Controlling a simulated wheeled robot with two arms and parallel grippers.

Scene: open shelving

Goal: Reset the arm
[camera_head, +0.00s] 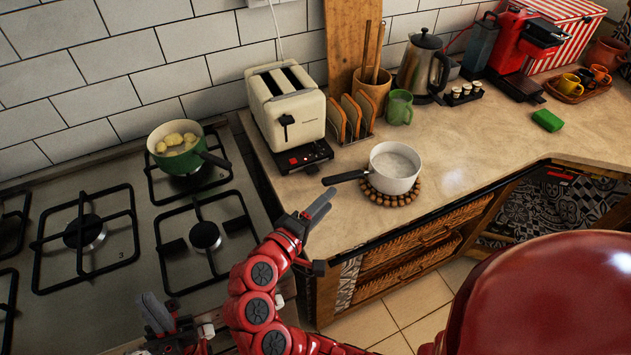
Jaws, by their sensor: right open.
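My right gripper (322,232) is at the end of the jointed red arm in the lower middle. Its dark fingers are spread apart and nothing is between them. It is in front of the counter corner, below the white saucepan. My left gripper (163,314) is low at the left, over the front of the stove. It is partly seen and its finger gap is unclear. No object shows in it.
A white saucepan (394,166) stands on a beaded trivet, its handle pointing left. A cream toaster (287,109) stands behind it. A green pot (166,161) with potatoes is on the stove's back burner.

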